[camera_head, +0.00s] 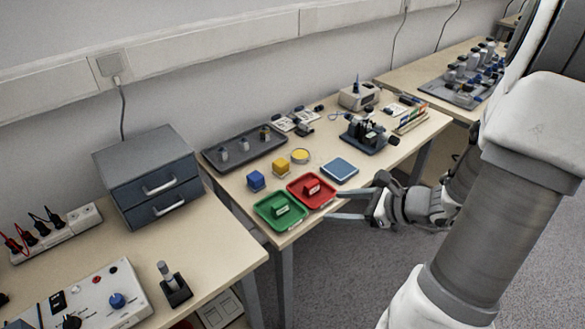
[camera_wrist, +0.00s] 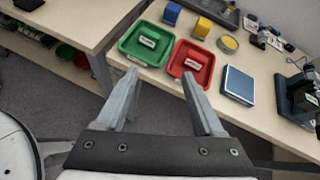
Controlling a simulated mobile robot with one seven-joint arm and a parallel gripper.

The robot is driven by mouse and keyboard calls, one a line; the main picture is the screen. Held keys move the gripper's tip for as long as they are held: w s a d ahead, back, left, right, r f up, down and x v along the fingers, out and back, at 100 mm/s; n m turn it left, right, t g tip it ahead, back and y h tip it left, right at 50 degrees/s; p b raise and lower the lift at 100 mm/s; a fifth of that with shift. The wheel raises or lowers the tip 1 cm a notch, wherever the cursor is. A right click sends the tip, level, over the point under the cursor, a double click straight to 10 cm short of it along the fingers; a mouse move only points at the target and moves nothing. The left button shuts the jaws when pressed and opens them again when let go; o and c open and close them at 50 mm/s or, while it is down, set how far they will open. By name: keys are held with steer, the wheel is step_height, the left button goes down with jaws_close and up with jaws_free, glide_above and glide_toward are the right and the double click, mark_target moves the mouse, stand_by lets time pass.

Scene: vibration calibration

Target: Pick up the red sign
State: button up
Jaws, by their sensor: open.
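A small red sign with a white label (camera_head: 312,187) lies in the red tray (camera_head: 326,200) on the middle table. The sign also shows in the wrist view (camera_wrist: 193,64), inside the red tray (camera_wrist: 207,76). My gripper (camera_head: 332,205) is at the table's front edge, beside the red tray. In the wrist view, the two fingers of my gripper (camera_wrist: 160,80) are spread apart with nothing between them. The fingertips point toward the green and red trays, and the sign lies beyond them.
A green tray (camera_head: 262,208) with a green labelled block (camera_head: 280,204) stands left of the red tray. A blue square plate (camera_head: 339,169) lies to the right. A blue cube (camera_head: 256,180), a yellow cube (camera_head: 281,164) and a yellow disc (camera_head: 300,156) are behind.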

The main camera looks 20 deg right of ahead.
steer(key=d+m+t+h, duration=0.2)
steer(key=d+m+t, duration=0.1)
steer(key=d+m, duration=0.15)
steer(key=b, duration=0.4)
glide_toward(314, 186)
steer(key=x, duration=0.4)
steer(key=shift+w+f, duration=0.15)
steer(key=shift+f, duration=0.3)
steer(key=shift+r+b+x, duration=0.1)
steer(key=shift+b+x, duration=0.45)
steer(key=shift+x, duration=1)
steer(key=shift+r+b+x, duration=0.15)
steer(key=shift+b+x, duration=0.4)
steer(key=shift+x, duration=1)
steer(key=c, duration=1.1)
steer(key=shift+r, duration=0.15)
